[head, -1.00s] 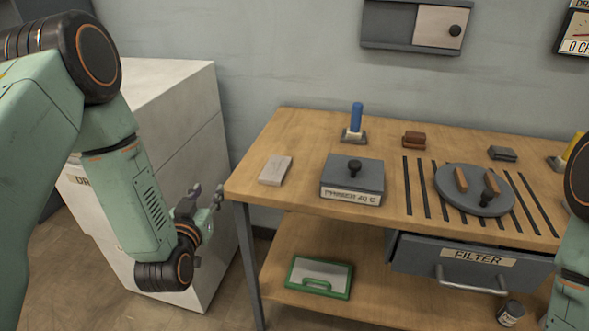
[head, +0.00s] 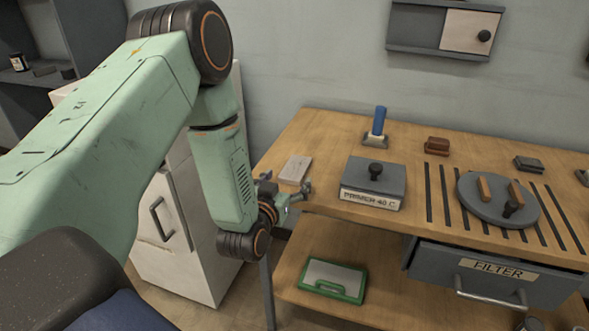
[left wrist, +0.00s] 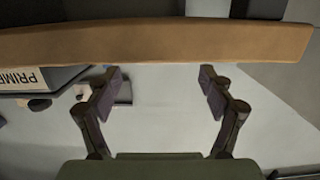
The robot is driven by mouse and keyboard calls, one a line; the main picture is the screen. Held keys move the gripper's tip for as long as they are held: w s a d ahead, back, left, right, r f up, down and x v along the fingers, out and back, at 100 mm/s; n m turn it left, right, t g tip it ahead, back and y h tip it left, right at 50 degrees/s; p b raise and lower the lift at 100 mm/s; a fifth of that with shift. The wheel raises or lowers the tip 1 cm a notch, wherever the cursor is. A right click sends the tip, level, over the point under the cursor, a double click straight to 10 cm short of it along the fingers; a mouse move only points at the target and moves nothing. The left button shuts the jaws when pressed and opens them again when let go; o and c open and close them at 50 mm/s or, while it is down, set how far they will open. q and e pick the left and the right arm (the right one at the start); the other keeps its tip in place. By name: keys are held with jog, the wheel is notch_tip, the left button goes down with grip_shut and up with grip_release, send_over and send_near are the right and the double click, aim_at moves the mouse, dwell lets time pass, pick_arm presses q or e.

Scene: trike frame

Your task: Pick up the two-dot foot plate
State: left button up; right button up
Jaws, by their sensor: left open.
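No plate with two dots can be made out. A pale flat plate (head: 295,169) lies near the bench's left edge, and its markings are too small to read. A blue-handled piece on a grey square base (head: 375,142) stands farther back, with no dots visible. My left gripper (head: 284,192) is open and empty at the bench's front left corner, just in front of the pale plate. In the left wrist view its two fingers (left wrist: 160,78) are spread apart with nothing between them. My right gripper is out of view.
The wooden bench (head: 325,128) has a grey PRIMER box (head: 373,180), a brown block (head: 437,146), a round grey plate (head: 470,204) and a small grey block (head: 528,164). A green case (head: 333,280) lies on the lower shelf. The bench edge (left wrist: 160,40) crosses the left wrist view.

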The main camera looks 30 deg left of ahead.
aim_at(293, 171)
pick_arm(q)
jog(key=shift+w, duration=0.25)
jog(key=x, duration=0.1)
jog(key=b+x, duration=0.1)
jog(key=x, duration=0.2)
jog(key=shift+w+a+f, duration=0.25)
jog(key=shift+a, duration=0.1)
jog(key=shift+d, duration=0.1)
jog(key=shift+c, duration=0.3)
jog(key=c, duration=1.4)
jog(key=shift+r, duration=0.1)
